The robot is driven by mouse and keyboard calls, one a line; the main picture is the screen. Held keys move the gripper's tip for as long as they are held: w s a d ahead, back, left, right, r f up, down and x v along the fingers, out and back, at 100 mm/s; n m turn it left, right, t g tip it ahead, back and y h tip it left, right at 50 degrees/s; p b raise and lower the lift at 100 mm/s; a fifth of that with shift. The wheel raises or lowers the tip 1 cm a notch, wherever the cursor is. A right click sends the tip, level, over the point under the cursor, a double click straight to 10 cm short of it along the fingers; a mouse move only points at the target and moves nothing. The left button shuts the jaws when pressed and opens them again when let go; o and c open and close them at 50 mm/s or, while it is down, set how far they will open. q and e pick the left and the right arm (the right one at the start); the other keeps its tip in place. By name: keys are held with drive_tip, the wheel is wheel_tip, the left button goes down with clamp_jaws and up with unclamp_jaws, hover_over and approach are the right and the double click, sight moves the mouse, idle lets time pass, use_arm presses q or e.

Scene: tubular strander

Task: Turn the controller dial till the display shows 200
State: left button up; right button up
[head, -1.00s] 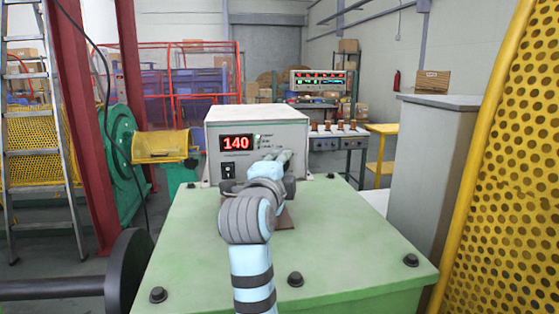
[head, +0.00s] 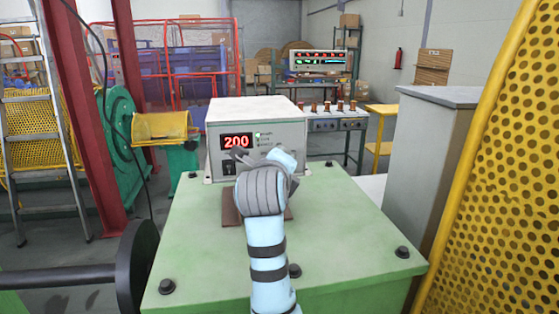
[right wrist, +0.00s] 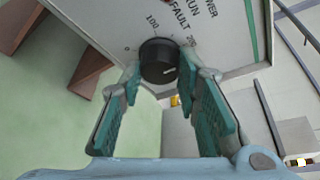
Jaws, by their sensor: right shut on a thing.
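The controller (head: 250,112) is a white box on a green cabinet. Its red display (head: 237,142) reads 200. In the right wrist view, the black dial (right wrist: 158,60) sits on the panel between printed marks 0, 100 and 200, with its white pointer line turned towards the 200 side. My right gripper (right wrist: 160,80) is shut on the dial, one teal-padded finger on each side of it. In the head view, my right wrist and forearm cover the dial and fingertips. My left gripper is in neither view.
The green cabinet top (head: 345,230) is mostly clear, with dark bolts near its corners. A yellow perforated guard (head: 500,170) and a grey cabinet (head: 430,150) stand at the right. A black roller (head: 136,265) is at the lower left, a ladder (head: 40,130) farther left.

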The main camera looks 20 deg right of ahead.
drive_tip(key=shift+f, duration=0.15)
drive_tip(key=o, duration=1.2)
drive_tip(key=shift+c, duration=0.2)
